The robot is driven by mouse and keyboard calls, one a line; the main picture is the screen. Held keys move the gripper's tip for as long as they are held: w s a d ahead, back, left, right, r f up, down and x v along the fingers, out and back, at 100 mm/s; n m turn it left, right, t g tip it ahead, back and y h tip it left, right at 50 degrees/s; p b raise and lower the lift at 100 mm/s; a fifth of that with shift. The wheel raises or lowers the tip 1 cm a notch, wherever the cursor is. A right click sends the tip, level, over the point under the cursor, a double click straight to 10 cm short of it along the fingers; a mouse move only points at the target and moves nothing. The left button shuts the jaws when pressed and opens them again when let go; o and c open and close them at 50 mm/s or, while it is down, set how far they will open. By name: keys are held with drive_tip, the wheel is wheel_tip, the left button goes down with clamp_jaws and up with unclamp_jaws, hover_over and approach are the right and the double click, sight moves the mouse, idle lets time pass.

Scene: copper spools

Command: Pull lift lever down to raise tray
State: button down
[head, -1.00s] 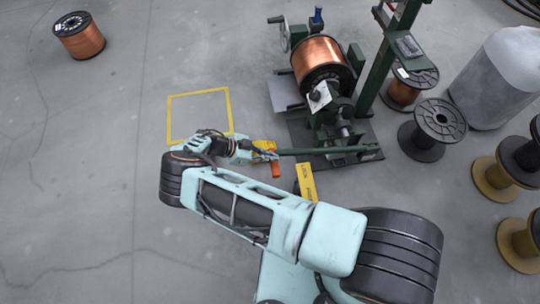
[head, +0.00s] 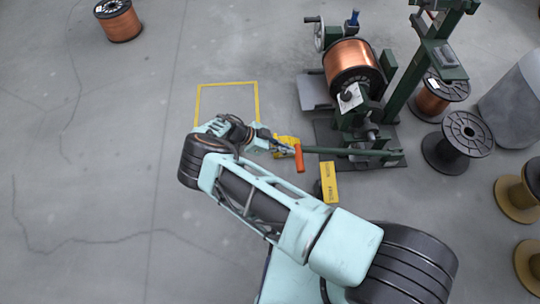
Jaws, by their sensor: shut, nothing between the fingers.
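The lift lever is a dark green bar (head: 350,152) reaching left from the base of the spool machine. Its orange handle (head: 299,158) hangs at the left end. My gripper (head: 288,149) is shut and empty, close to the left side of the handle. I cannot tell whether it touches the handle. A yellow part (head: 286,139) shows just behind the fingertips. A copper spool (head: 351,67) sits in the green machine. A grey plate (head: 313,91) lies at the machine's left side; I cannot tell whether it is the tray.
A yellow label plate (head: 329,182) stands in front of the lever. A yellow floor square (head: 227,84) lies empty left of the machine. A copper spool (head: 118,21) is far left. Open floor lies left.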

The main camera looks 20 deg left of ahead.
drive_tip(key=s+a+f, duration=0.1)
drive_tip(key=a+f, duration=0.1)
drive_tip(key=a, duration=0.3)
drive_tip(key=shift+s+a+f, duration=0.15)
drive_tip(key=shift+s+f, duration=0.15)
drive_tip(key=shift+s, duration=0.1)
